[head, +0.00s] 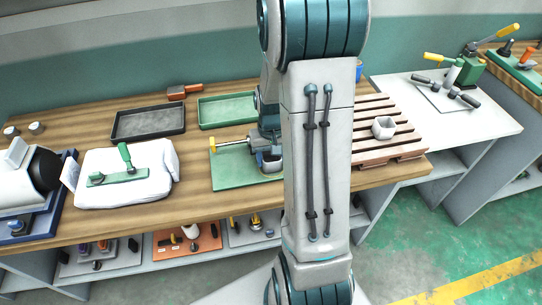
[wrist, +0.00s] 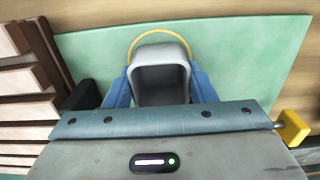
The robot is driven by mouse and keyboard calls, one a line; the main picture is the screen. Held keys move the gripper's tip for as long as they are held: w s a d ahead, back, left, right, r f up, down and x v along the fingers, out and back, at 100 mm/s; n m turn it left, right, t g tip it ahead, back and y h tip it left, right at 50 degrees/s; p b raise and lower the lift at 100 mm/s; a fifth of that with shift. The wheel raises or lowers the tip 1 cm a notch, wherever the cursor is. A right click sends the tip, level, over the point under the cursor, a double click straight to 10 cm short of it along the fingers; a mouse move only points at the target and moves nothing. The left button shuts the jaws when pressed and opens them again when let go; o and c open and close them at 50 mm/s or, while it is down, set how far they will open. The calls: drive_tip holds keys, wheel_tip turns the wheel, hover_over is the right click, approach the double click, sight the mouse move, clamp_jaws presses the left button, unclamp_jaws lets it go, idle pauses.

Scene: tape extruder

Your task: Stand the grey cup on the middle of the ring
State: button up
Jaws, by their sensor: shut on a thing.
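My gripper (wrist: 160,88) has its two blue fingers shut on the sides of the grey cup (wrist: 160,76), a squarish cup with rounded corners and its open mouth towards the wrist camera. The cup is over the green board (wrist: 85,62). A yellow ring (wrist: 160,33) shows as an arc past the cup's upper edge in the wrist view; the rest is hidden by the cup and gripper. I cannot tell whether the cup touches the board. In the head view the green board (head: 230,174) lies on the bench, and my arm partly hides the gripper area.
A slatted wooden rack (head: 400,148) stands right of the board, with a pale cup (head: 383,127) on it. A dark tray (head: 148,122) and a green tray (head: 225,110) lie behind. A white bundle (head: 125,178) lies left.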

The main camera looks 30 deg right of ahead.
drive_tip(key=shift+f, duration=0.2)
drive_tip(key=o, duration=1)
drive_tip(key=shift+c, duration=0.2)
drive_tip(key=shift+r, duration=0.1)
wheel_tip(320, 180, up, 12)
drive_tip(key=s+a+r+n+t, duration=0.1)
drive_tip(key=s+a+r, duration=0.1)
drive_tip(key=s+a, duration=0.4)
drive_tip(key=s+a+r+n+t, duration=0.1)
drive_tip(key=s+a+r+n, duration=0.1)
drive_tip(key=s+a, duration=0.4)
drive_tip(key=shift+r+t+p, duration=0.35)
drive_tip(key=shift+r+t, duration=0.05)
drive_tip(key=shift+r, duration=0.45)
